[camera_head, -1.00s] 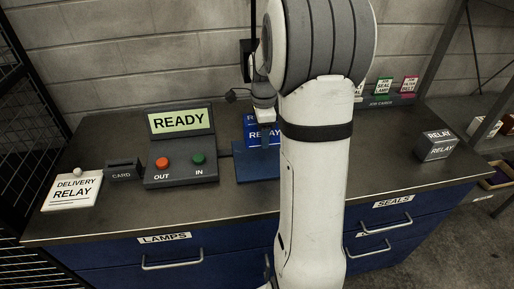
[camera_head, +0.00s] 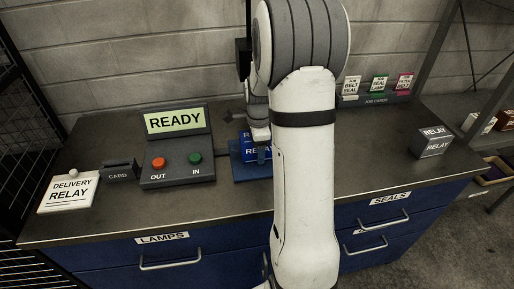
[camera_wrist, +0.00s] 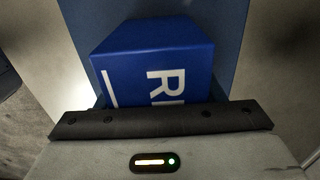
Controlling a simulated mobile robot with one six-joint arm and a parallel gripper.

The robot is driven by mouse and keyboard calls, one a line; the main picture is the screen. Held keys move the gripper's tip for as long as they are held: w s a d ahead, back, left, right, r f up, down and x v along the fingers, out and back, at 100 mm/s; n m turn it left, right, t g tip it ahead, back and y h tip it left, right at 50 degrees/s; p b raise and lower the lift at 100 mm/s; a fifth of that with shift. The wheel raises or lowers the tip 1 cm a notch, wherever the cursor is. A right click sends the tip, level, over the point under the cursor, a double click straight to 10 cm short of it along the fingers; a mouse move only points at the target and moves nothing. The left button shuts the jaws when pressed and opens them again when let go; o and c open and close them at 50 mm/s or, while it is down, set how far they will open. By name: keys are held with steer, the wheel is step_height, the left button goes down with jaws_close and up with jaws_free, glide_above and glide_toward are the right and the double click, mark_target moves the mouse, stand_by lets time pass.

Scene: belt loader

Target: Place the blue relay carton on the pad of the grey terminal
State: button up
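The blue relay carton (camera_head: 252,153) is at the blue pad (camera_head: 240,174), just right of the grey terminal (camera_head: 178,178). My gripper (camera_head: 261,140) is over the carton and appears shut on it, since the two have moved together. The carton also fills the middle of the wrist view (camera_wrist: 150,50), with white letters on its face and a blue surface behind it. My arm hides the carton's right side. I cannot tell whether its bottom touches the pad. The terminal's screen reads READY, above a red OUT button and a green IN button.
A delivery relay card (camera_head: 69,192) and a card slot (camera_head: 121,171) are left of the terminal. A grey relay carton (camera_head: 432,143) stands at the far right. Job cards (camera_head: 378,86) stand at the back. The worktop right of my arm is mostly clear.

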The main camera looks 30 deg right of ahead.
steer(key=o, duration=0.3)
steer(key=shift+r, duration=0.1)
step_height(320, 180, up, 12)
steer(key=shift+f, duration=0.15)
steer(key=s+a+n+t, duration=0.1)
steer(key=s+a+n, duration=0.6)
steer(key=s+n, duration=0.3)
steer(key=s+a+n+t, duration=0.1)
steer(key=s+a+n, duration=0.6)
steer(key=s+n, duration=0.3)
steer(key=shift+a+r+n+t, duration=0.3)
steer(key=shift+a+r+n, duration=0.15)
steer(key=shift+n, duration=0.15)
